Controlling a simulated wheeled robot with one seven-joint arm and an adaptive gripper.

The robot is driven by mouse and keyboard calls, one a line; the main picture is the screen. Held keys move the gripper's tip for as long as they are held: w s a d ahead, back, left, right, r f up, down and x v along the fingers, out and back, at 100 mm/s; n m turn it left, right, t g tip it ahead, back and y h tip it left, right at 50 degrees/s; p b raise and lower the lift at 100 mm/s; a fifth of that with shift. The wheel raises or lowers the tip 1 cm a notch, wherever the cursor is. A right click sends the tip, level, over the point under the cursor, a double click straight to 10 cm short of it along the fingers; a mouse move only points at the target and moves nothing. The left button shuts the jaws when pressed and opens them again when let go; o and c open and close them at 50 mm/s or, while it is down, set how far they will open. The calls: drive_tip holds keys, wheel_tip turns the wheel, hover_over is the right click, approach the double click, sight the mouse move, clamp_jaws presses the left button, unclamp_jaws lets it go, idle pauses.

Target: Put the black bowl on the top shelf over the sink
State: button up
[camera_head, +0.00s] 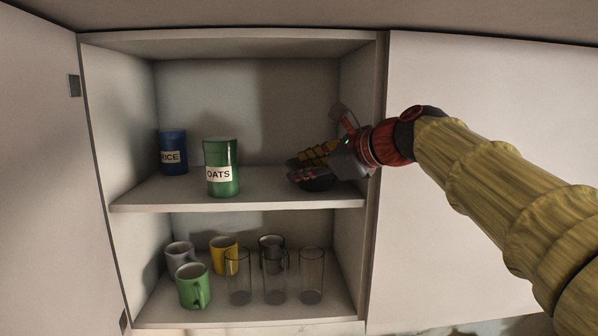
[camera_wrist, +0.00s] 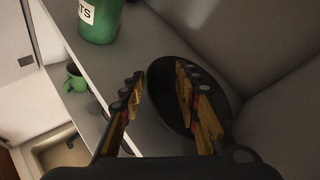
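The black bowl (camera_head: 317,184) is at the right end of the upper cabinet shelf (camera_head: 270,196), largely covered by my gripper in the head view. It seems to rest upright on the shelf. My gripper (camera_head: 292,169) reaches in from the right, right above the bowl. In the wrist view the bowl (camera_wrist: 163,100) lies between and beneath the fingers of my gripper (camera_wrist: 160,72). One finger is outside the near rim and the other is over the bowl's inside. The fingers are apart, with a visible gap around the rim. Contact with the bowl cannot be made out.
A green OATS canister (camera_head: 221,168) and a blue RICE canister (camera_head: 173,152) stand left on the upper shelf. The lower shelf holds several mugs and glasses (camera_head: 275,277). The cabinet's right side wall (camera_head: 355,100) is close to my gripper. The sink (camera_wrist: 65,150) is below.

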drive_tip(key=b+v, duration=0.2)
drive_tip(key=v, duration=0.8)
drive_tip(key=s+d+f+n+g+h, duration=0.1)
drive_tip(key=s+f+n, duration=0.6)
drive_tip(key=f, duration=0.7)
drive_tip(key=s+d+f+n+g+h, duration=0.2)
drive_tip(key=s+d+f+n+h, duration=0.1)
drive_tip(key=s+f+n, duration=0.5)
drive_tip(key=s+d+f+n+g+h, duration=0.2)
drive_tip(key=s+f+n, duration=0.5)
drive_tip(key=f, duration=1.4)
drive_tip(key=s+d+h, duration=0.1)
drive_tip(key=s+h, duration=0.1)
drive_tip(key=s, duration=0.3)
drive_tip(key=shift+s+n, duration=0.2)
drive_tip(key=shift+n, duration=0.2)
drive_tip(key=shift+d, duration=0.1)
